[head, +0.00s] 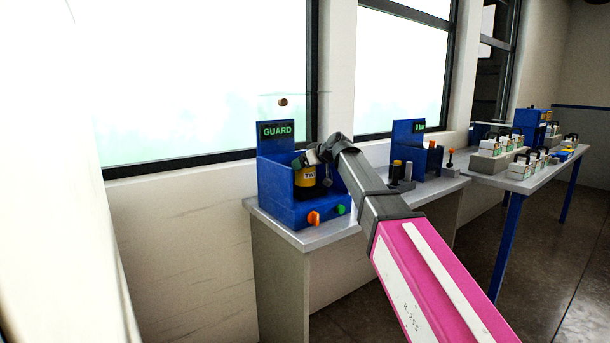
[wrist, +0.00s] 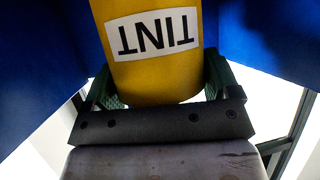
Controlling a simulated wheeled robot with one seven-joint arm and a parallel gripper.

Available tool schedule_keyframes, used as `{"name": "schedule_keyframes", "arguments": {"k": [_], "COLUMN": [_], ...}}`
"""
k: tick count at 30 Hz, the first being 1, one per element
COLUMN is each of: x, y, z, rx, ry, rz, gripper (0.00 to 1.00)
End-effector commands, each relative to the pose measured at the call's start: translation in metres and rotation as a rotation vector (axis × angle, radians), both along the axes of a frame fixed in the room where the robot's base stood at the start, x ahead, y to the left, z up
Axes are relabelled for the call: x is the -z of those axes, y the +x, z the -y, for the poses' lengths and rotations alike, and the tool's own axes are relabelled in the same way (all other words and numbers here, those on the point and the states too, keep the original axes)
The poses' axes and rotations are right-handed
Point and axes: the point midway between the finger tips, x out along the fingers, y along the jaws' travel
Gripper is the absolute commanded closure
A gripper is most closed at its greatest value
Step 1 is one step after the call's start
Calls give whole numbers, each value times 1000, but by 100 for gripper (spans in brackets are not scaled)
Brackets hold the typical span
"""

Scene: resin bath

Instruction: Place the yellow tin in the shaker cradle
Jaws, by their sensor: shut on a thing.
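The yellow tin (head: 304,181) with a dark top is inside the blue shaker (head: 285,212), between its side walls. In the wrist view the yellow tin (wrist: 150,78) shows a white TINT label, upside down in the picture. My gripper (wrist: 158,88) is shut on the tin, with a green-padded finger on each side. In the head view my gripper (head: 322,155) reaches in from the right at the tin's upper part. The cradle under the tin is hidden, and I cannot tell if the tin rests on it.
A clear guard with a brown knob (head: 283,102) stands raised above the GUARD sign (head: 277,131). An orange knob (head: 313,218) and green button (head: 340,209) are on the shaker's front. Another blue station (head: 408,150) stands behind my arm. A table (head: 525,183) at right holds several containers.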

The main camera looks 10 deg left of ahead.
Motion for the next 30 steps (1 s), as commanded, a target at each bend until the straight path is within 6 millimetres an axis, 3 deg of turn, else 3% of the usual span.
{"name": "schedule_keyframes", "arguments": {"k": [9,21,22,23,30], "x": [34,39,39,38,38], "y": [0,0,0,0,0], "z": [0,0,0,0,0], "rx": [0,0,0,0,0], "ry": [1,1,0,0,0], "rz": [0,0,0,0,0], "gripper": [53,53,8,0,0]}}
